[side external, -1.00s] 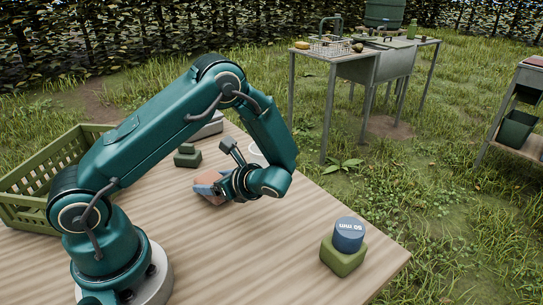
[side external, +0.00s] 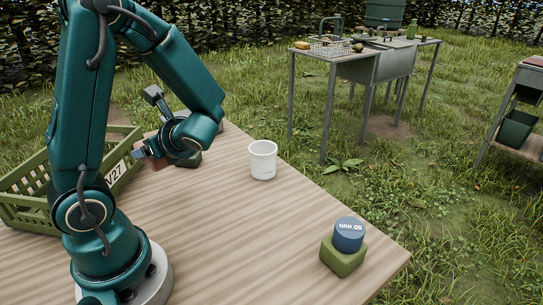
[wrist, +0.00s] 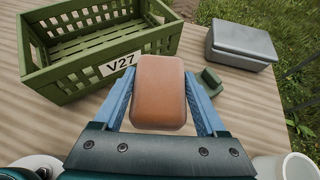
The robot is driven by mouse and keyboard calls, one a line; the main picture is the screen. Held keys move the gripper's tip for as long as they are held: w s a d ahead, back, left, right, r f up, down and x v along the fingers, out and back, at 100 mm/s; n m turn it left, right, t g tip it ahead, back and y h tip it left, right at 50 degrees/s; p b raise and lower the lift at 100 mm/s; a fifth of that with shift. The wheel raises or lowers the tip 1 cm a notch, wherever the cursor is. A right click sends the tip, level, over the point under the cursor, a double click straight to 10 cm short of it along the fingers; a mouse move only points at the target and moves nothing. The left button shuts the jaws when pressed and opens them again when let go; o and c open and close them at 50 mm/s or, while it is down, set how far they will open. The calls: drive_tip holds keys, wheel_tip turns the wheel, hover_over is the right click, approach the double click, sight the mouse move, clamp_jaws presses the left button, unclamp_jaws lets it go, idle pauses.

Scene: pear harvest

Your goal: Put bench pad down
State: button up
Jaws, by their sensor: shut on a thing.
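The bench pad, a brown-orange rounded block (wrist: 158,92), sits between the two blue fingers of my gripper (wrist: 160,100) in the wrist view. The fingers are shut on its sides. In the side external view my gripper (side external: 150,158) is at the left, near the green crate, and only a small part of the pad (side external: 158,164) shows beneath it. The pad appears to be held above the wooden table (side external: 215,235), but the exact gap cannot be told.
A green slatted crate marked V27 (wrist: 36,76) stands beyond the pad at left. A grey lidded box (wrist: 240,45) and a small green block (wrist: 210,84) are at right. A white cup (side external: 263,160) stands near the table edge. A blue cylinder (side external: 349,235) rests on a green block (side external: 343,257).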

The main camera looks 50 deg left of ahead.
drive_tip(key=shift+a+r, duration=0.1)
drive_tip(key=w+d+m+t, duration=0.2)
drive_tip(key=w+m+t, duration=0.1)
drive_tip(key=w, duration=0.4)
drive_tip(key=m+t, duration=0.4)
hover_over(280, 206)
drive_tip(key=shift+h, duration=0.4)
drive_tip(key=f, duration=0.6)
drive_tip(key=shift+s+a+f, duration=0.1)
drive_tip(key=shift+a+f, duration=0.05)
drive_tip(key=shift+a, duration=0.1)
drive_tip(key=shift+d+f, duration=0.25)
drive_tip(key=shift+f, duration=1.9)
drive_tip(key=shift+f, duration=0.2)
drive_tip(key=o, duration=1.3)
drive_tip(key=shift+c, duration=0.2)
